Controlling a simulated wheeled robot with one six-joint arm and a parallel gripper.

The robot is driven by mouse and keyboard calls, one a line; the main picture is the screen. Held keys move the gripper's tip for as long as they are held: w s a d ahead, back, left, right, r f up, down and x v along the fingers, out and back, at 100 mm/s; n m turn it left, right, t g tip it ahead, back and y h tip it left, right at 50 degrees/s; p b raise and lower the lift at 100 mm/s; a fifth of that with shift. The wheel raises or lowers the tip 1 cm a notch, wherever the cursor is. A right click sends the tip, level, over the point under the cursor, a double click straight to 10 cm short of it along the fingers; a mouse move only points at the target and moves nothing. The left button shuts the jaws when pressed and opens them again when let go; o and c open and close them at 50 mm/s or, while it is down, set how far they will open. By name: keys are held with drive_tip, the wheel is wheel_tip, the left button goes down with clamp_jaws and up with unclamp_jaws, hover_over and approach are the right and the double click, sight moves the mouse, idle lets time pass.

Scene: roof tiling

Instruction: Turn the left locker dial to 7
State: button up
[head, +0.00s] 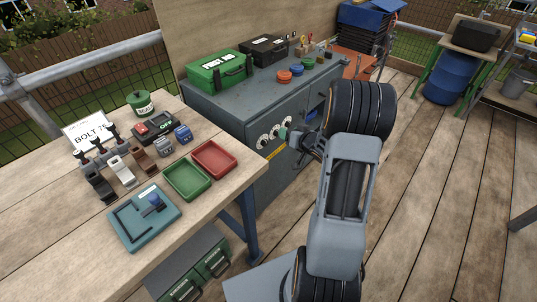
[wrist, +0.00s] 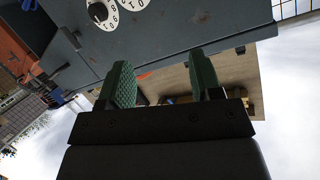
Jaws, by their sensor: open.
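The grey locker cabinet (head: 217,105) has a row of white dials on its front. The left dial (head: 263,141) is at the left end of the row in the head view, with another dial (head: 275,132) just right of it. Their numbers are too small to read there. In the wrist view a white numbered dial with a black knob (wrist: 100,14) and part of a second dial (wrist: 134,3) show at the top edge; I cannot tell which these are. My gripper (wrist: 163,82) is open and empty, its green pads apart from the dials. In the head view my gripper (head: 287,134) is close to the row's right end.
The workbench (head: 60,190) at left holds a green tray (head: 187,180), a red tray (head: 214,159) and a teal tray (head: 145,235). A green first aid box (head: 219,72) and a black case (head: 264,50) stand on the cabinet. The deck (head: 430,200) at right is mostly clear.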

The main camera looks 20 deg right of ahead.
sight(266, 143)
drive_tip(key=s+f+m+t+y+b, duration=0.1)
drive_tip(key=s+f+y+b, duration=0.15)
drive_tip(key=f, duration=0.25)
drive_tip(key=s+f+t+y+b, duration=0.1)
drive_tip(key=s+f+y, duration=0.1)
drive_tip(key=f+y, duration=0.25)
drive_tip(key=shift+h, duration=0.5)
drive_tip(key=x, duration=1.3)
drive_tip(key=shift+f, duration=0.25)
drive_tip(key=c, duration=0.9)
